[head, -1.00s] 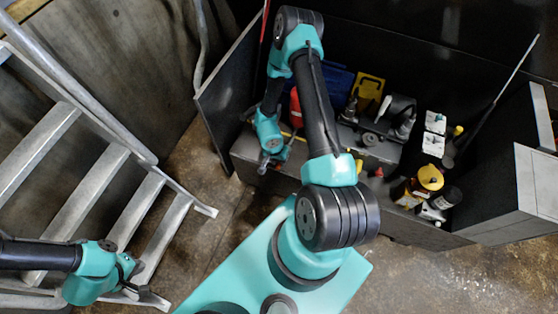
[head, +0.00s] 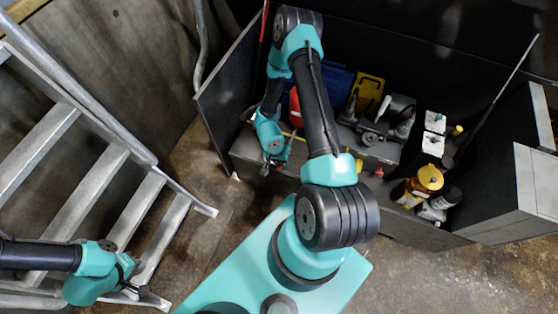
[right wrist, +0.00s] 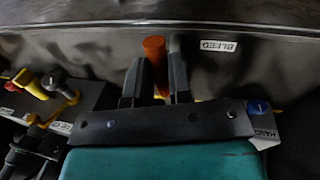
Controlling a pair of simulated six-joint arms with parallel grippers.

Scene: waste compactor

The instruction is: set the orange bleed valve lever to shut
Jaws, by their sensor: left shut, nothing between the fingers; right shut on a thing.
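In the right wrist view, the orange bleed valve lever (right wrist: 155,58) stands out from a dark, scuffed metal panel. My right gripper (right wrist: 156,82) is shut on it, one dark finger on each side. A white BLEED label (right wrist: 219,46), upside down in this view, is just to the right of the lever. In the head view, my right gripper (head: 268,165) is at the left end of the dark bench, and I cannot make out the lever there. My left gripper (head: 148,294) is shut and empty over the foot of the metal steps.
Nearby in the right wrist view are a blue knob (right wrist: 258,106) with a HAND label and yellow, red and black controls (right wrist: 50,85). The bench holds a yellow case (head: 369,92) and a yellow-topped container (head: 429,178). Metal steps (head: 95,190) stand at left.

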